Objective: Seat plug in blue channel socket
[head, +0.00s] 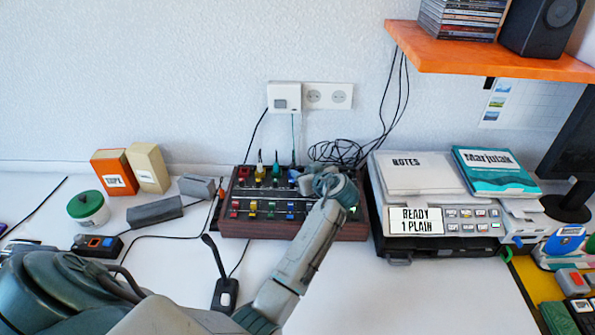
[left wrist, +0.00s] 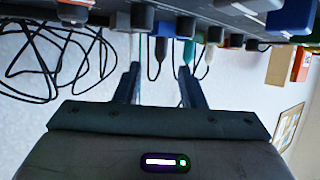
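A brown mixer box (head: 290,230) stands on the white table, with rows of coloured knobs and buttons. My left gripper (left wrist: 160,75) is open. Its fingers are apart, with the blue plug and its cable seen between and beyond the tips; I cannot tell the depth. My right gripper is not in view.
Tangled black cables (head: 340,152) lie behind the mixer. A grey machine (head: 450,240) with books stands close on its right. Orange and cream boxes (head: 113,172), a green-lidded jar (head: 88,208) and a grey block (head: 155,211) stand left. An orange shelf (head: 490,55) overhangs the upper right.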

